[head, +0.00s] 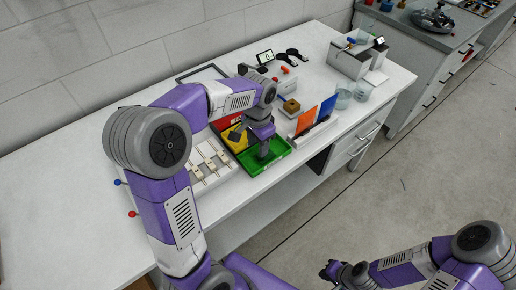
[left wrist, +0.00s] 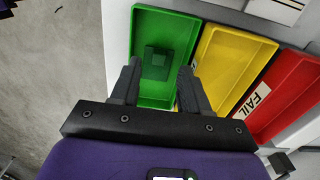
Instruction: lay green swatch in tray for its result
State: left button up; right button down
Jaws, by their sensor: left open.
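The green swatch (left wrist: 157,62) is a small dark green square lying on the floor of the green tray, seen between my left fingers in the left wrist view. The green tray (left wrist: 179,22) stands beside a yellow tray (left wrist: 235,45) and a red tray (left wrist: 291,90) with a FAIL label. In the head view the green tray (head: 274,165) is at the front edge of the row. My left gripper (left wrist: 160,82) is open over the green tray, its fingers either side of the swatch. My right gripper (head: 338,270) is off the bench; its jaws are unclear.
An orange panel (head: 306,121) and a blue panel (head: 327,109) stand upright in a white holder right of the trays. Clear round dishes (head: 344,98) stand farther right. A white rack with pale pieces (head: 208,160) lies left of the trays. The bench's near left is clear.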

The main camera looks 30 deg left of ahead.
pick_arm(q)
notch_tip(320, 180, up, 8)
jog(key=p, duration=0.2)
dwell(0.4)
